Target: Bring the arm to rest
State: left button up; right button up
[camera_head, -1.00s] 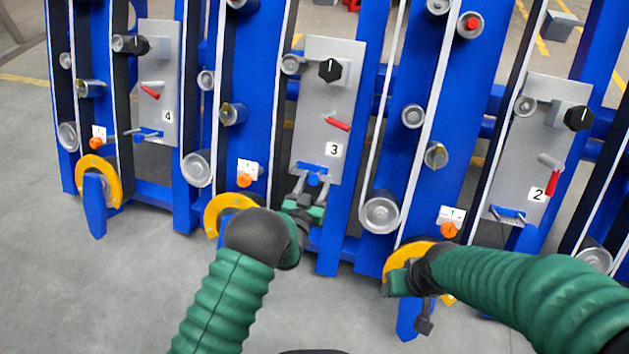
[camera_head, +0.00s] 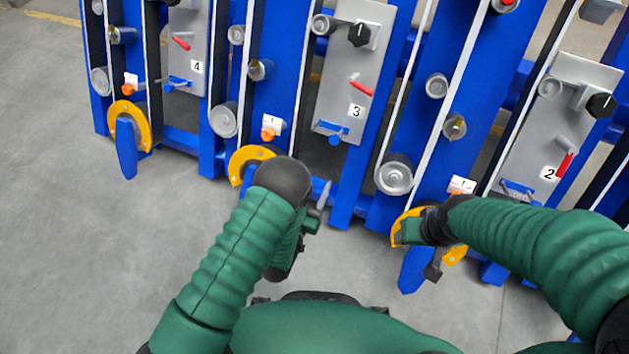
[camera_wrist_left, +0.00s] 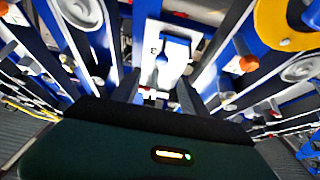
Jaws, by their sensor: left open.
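My left gripper (camera_head: 318,205) is seen from behind, partly hidden by its own wrist and green sleeve. It is below panel 3 (camera_head: 350,65), apart from that panel's blue handle (camera_head: 333,132). In the left wrist view my left gripper (camera_wrist_left: 158,92) has its two dark fingers spread, with nothing between them. The blue handle shows ahead of them in the left wrist view (camera_wrist_left: 175,50). My right gripper (camera_head: 425,235) is at the yellow ring (camera_head: 398,228) low on the column left of panel 2 (camera_head: 550,130). Its fingers are mostly hidden; contact is unclear.
Blue columns with rollers and white belts stand across the back. Panel 4 (camera_head: 187,55) is at the left. Another yellow ring (camera_head: 245,160) sits just beyond my left wrist. Bare grey floor (camera_head: 80,240) lies open at the front left.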

dwell(0.4)
pick_arm(q)
jog(key=w+a+r+n+g+y, duration=0.2)
jog(key=w+a+r+g+y, duration=0.15)
jog(key=a+g, duration=0.35)
jog(key=s+a+r+n+g+y, duration=0.1)
jog(key=s+a+r+g, duration=0.15)
jog(key=s, duration=0.45)
jog(key=s+a+r+g, duration=0.2)
jog(key=s+a+g, duration=0.15)
jog(key=s, duration=0.35)
jog(key=s+a+r+n+g+y, duration=0.1)
jog(key=s+a+r+g, duration=0.15)
jog(key=s, duration=0.45)
notch_tip(320, 180, up, 36)
jog(key=p, duration=3.7)
jog(key=shift+w+a+t, duration=0.15)
jog(key=shift+a+t, duration=0.05)
jog(key=shift+t, duration=0.25)
jog(key=shift+r, duration=0.1)
